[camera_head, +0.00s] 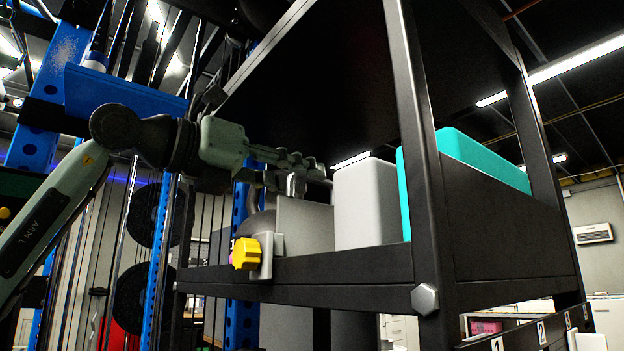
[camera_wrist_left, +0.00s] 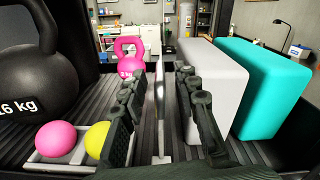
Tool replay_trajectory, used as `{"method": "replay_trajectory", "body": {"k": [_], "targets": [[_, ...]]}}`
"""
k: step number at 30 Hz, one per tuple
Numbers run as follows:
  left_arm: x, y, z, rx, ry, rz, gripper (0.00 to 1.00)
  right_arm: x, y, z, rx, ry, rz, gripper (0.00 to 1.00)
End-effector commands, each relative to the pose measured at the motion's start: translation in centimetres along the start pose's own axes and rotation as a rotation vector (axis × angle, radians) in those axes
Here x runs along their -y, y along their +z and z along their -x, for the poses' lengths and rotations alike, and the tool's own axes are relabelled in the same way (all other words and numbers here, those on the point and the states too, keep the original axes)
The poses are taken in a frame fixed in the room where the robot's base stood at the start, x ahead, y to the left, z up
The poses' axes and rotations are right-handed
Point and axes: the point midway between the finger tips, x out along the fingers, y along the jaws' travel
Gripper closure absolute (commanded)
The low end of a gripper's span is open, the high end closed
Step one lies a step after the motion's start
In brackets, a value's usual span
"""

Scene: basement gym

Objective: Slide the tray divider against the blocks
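The tray divider is a thin upright grey plate (camera_head: 305,228) on the black rack shelf. In the wrist view the divider (camera_wrist_left: 160,105) is almost edge-on. A light grey block (camera_head: 365,203) stands to its right, also in the wrist view (camera_wrist_left: 224,85). A teal block (camera_head: 480,160) stands beyond it, also in the wrist view (camera_wrist_left: 265,85). My left gripper (camera_head: 298,172) is at the divider's top; in the wrist view its fingers (camera_wrist_left: 162,105) are spread on either side of the plate, with gaps visible. Whether either finger touches it is unclear. My right gripper is out of view.
The shelf's front rail (camera_head: 350,268) and upright post (camera_head: 412,130) bound the shelf. Another shelf lies overhead.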

Motion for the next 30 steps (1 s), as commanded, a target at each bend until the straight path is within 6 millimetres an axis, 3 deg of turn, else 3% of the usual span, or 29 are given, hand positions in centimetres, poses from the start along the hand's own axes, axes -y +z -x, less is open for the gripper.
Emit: {"method": "replay_trajectory", "body": {"k": [6,12,24,30], "targets": [[-0.1,0.1,5.0,0.003,0.004,0.000,0.69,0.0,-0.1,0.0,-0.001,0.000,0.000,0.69],[-0.1,0.0,8.0,0.001,0.003,0.002,0.69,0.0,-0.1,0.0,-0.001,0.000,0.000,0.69],[-0.1,0.0,9.1,0.001,0.001,0.002,0.69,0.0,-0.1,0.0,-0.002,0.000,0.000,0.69],[-0.1,0.0,9.0,0.002,-0.003,0.004,0.69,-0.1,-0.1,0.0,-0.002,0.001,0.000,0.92]]}}
